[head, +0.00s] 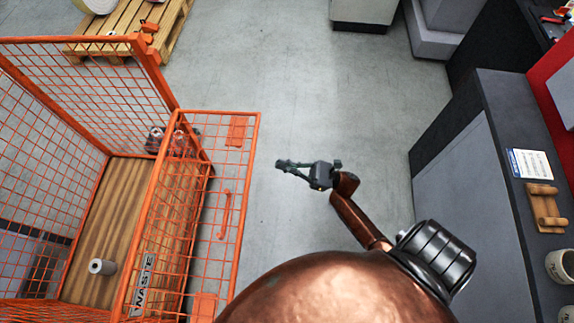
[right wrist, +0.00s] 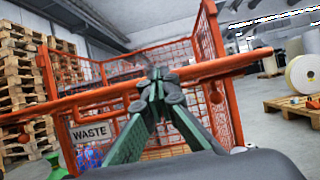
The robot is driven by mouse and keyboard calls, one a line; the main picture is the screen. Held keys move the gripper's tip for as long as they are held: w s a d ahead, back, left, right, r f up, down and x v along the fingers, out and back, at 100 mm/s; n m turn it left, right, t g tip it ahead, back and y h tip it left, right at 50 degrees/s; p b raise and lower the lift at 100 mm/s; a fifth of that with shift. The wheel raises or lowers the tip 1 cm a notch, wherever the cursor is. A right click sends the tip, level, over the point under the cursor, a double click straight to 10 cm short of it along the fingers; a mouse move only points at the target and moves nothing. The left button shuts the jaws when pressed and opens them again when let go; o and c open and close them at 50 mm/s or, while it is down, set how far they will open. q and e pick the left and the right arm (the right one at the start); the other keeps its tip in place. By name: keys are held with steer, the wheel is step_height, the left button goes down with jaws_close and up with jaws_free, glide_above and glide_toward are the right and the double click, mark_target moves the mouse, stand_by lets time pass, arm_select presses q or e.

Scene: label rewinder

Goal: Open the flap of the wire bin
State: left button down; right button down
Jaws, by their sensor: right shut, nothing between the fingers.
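The orange wire bin (head: 62,104) stands at the left in the head view, with a WASTE sign (head: 144,283) low on its front. Its mesh flap (head: 238,160), with an orange handle (head: 226,214), sticks out from the front toward my right gripper. In the right wrist view, a long orange bar, apparently the flap's outer edge (right wrist: 90,98), crosses before the bin. My right gripper (head: 279,163) is shut and empty, pointing left, apart from the flap in the head view. Its fingertips (right wrist: 158,76) overlap the bar in the wrist view; contact is unclear. My left gripper is out of view.
A small grey roll (head: 102,267) lies in the bin. A wooden pallet (head: 130,25) stands behind it. A grey counter (head: 500,130) with a wooden holder (head: 545,207) and cups is at the right. The floor between is clear.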

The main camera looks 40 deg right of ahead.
steer(key=shift+s+d+f, duration=0.25)
steer(key=shift+s+d, duration=0.1)
